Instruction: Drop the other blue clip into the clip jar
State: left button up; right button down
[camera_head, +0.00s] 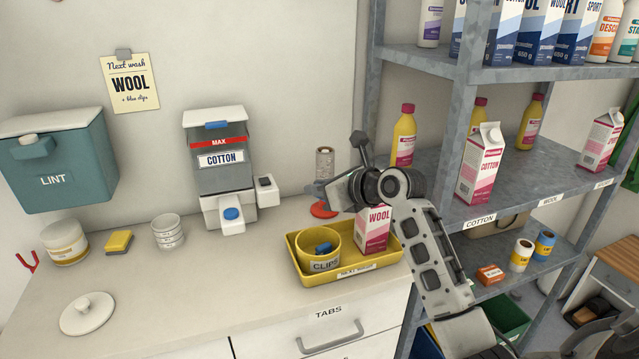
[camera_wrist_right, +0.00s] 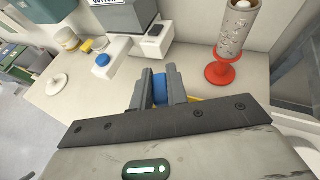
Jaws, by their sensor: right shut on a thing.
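The clip jar (camera_head: 305,262), a yellow pot labelled CLIPS, stands upright in a yellow tray (camera_head: 345,279) on the counter. One blue clip (camera_head: 323,248) shows inside it. My right gripper (camera_head: 318,190) is above and behind the jar in the head view, and its fingers are hard to make out there. In the right wrist view my right gripper (camera_wrist_right: 160,90) is shut on another blue clip (camera_wrist_right: 160,87). A bit of yellow shows behind the fingers, jar or tray, I cannot tell which. My left gripper is out of view.
A pink-and-white WOOL carton (camera_head: 374,232) stands in the tray beside the jar. A cylinder on a red-based stand (camera_wrist_right: 222,70) is near my right gripper. A COTTON dispenser (camera_head: 219,172) stands at the wall. A metal shelf (camera_head: 455,165) is at right. The front-left counter is mostly clear.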

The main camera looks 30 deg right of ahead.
jog(key=shift+f, duration=2.55)
jog(key=c, duration=1.3)
grip_release()
jog(key=v, duration=1.6)
